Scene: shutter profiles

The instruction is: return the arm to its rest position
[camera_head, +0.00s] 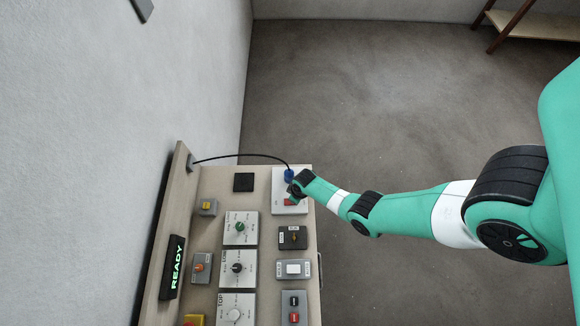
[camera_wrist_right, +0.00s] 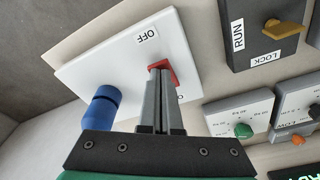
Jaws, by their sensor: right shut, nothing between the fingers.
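My right arm comes in from the right in the head view and reaches the control panel's upper right corner. My right gripper (camera_head: 293,192) is over a white plate (camera_head: 283,207) there. In the right wrist view, the gripper (camera_wrist_right: 161,84) is shut and empty, its fingertips right at a red switch (camera_wrist_right: 163,67) on the white plate (camera_wrist_right: 85,72). I cannot tell whether they touch it. An "OFF" label is above the switch; another label is mostly hidden behind the fingers. My left gripper is not in view.
A blue plug (camera_head: 289,174) with a black cable stands beside the gripper; it also shows in the right wrist view (camera_wrist_right: 100,110). Several knobs and switches fill the panel (camera_head: 212,182). A sign (camera_head: 173,267) reads "READY" in green. The floor right of the panel is clear.

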